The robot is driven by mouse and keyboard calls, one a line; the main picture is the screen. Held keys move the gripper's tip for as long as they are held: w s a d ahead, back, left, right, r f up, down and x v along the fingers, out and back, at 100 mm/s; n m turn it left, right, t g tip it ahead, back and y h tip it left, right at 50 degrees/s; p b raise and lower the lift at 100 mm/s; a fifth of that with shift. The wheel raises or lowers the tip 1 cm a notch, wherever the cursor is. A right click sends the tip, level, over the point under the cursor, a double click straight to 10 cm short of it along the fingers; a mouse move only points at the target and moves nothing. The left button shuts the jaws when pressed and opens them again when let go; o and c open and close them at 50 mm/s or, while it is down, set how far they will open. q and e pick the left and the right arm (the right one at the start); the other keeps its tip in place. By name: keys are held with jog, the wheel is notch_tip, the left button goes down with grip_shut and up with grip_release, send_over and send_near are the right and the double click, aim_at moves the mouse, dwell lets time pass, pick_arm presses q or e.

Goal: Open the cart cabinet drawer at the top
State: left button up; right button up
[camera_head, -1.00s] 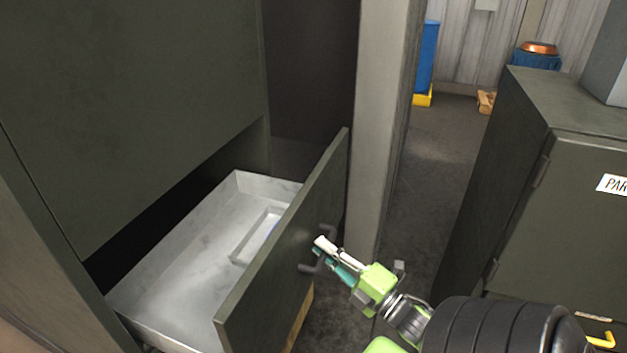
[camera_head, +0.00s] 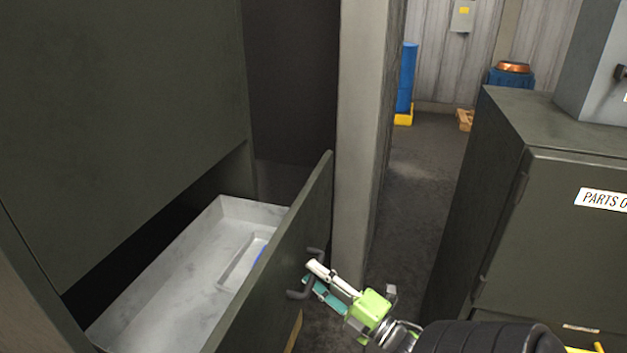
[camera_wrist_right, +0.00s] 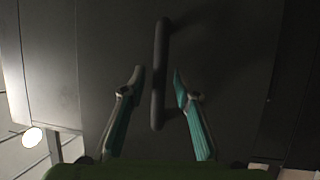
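The cart cabinet's drawer stands pulled out, with its dark front panel (camera_head: 285,265) well away from the cabinet body (camera_head: 120,120). Its pale grey tray (camera_head: 165,285) shows inside, with a smaller raised-edge tray and a bit of blue in it. The drawer handle (camera_head: 299,294) is a dark bar on the front; it also shows in the right wrist view (camera_wrist_right: 159,75). My right gripper (camera_head: 311,273) is at the handle. In the wrist view its fingers (camera_wrist_right: 157,75) are apart on either side of the bar, with gaps to both. My left gripper is not in view.
A grey post (camera_head: 362,140) stands just behind the drawer front. A dark cabinet with a parts label (camera_head: 603,199) is at the right. Free floor (camera_head: 415,180) runs between them, toward a blue cylinder (camera_head: 407,78) at the back.

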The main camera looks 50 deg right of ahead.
jog(key=s+f, duration=0.2)
jog(key=s, duration=0.9)
